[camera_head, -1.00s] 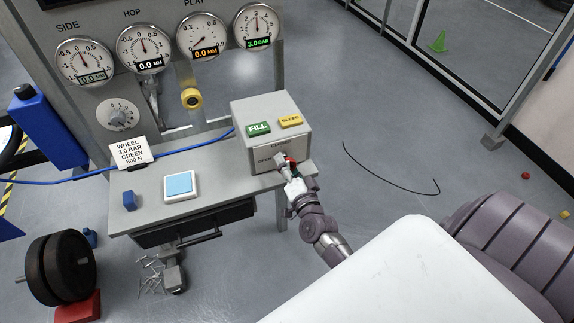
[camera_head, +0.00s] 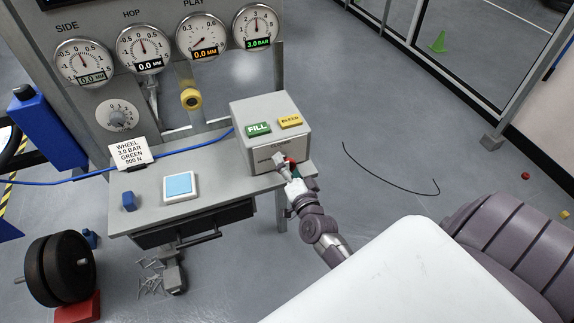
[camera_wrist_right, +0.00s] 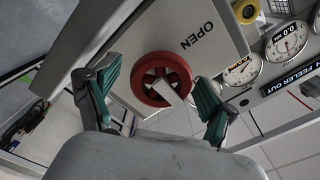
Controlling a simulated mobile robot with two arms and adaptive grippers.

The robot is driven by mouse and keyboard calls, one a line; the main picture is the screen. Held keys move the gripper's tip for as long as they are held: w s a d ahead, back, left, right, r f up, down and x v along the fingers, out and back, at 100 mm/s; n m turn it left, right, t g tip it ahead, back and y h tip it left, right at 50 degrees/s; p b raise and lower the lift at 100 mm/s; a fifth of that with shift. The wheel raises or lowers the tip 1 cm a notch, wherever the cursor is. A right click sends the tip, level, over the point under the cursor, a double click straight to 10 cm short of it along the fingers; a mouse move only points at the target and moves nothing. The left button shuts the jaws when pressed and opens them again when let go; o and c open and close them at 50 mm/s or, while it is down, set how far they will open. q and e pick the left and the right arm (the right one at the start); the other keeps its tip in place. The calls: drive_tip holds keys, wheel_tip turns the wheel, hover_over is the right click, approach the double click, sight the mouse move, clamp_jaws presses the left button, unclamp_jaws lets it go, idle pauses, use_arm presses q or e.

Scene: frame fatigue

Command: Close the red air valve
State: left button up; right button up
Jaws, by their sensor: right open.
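The red air valve (camera_wrist_right: 184,72) is a round handwheel on the front of a light grey box (camera_wrist_right: 115,85). In the right wrist view it lies between the two green-padded fingers of my right gripper (camera_wrist_right: 155,80), which are open with a gap on each side. A pale bar stands out across the wheel's lower part. The word OPEN is printed beside the wheel. In the head view, my right gripper (camera_head: 284,169) is at the box's front, and only a small red part of the valve (camera_head: 291,160) shows past it. My left gripper is out of view.
The box carries a green FILL button (camera_head: 257,128) and a yellow button (camera_head: 290,121). Gauges stand behind, one reading 3.0 BAR (camera_head: 256,28). Floor to the right is mostly clear.

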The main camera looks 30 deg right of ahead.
drive_tip(key=shift+s, duration=0.2)
drive_tip(key=v, duration=1.1)
drive_tip(key=shift+s+a, duration=0.2)
drive_tip(key=shift+s, duration=0.1)
drive_tip(key=shift+f, duration=0.1)
drive_tip(key=s+a+f+n+g+y, duration=0.1)
drive_tip(key=s+a+f+n+g, duration=0.15)
drive_tip(key=f, duration=0.65)
drive_tip(key=s+a+f+n+g+y, duration=0.2)
drive_tip(key=s+f+n, duration=0.1)
drive_tip(key=f, duration=0.6)
drive_tip(key=s+a+f+n+g+y, duration=0.1)
drive_tip(key=s+a+f+n+g, duration=0.15)
drive_tip(key=f, duration=0.65)
drive_tip(key=s+f+n+g, duration=0.4)
drive_tip(key=s+f, duration=0.4)
drive_tip(key=s, duration=0.4)
drive_tip(key=s+f+n+g+b, duration=0.1)
drive_tip(key=s+f+n+g, duration=0.3)
drive_tip(key=s+f, duration=0.5)
drive_tip(key=s+g, duration=0.1)
drive_tip(key=s, duration=0.2)
drive_tip(key=shift+s+d+f+n+g+b, duration=0.25)
drive_tip(key=shift+d+f+n+g+b, duration=0.05)
drive_tip(key=shift+d+f+n, duration=0.1)
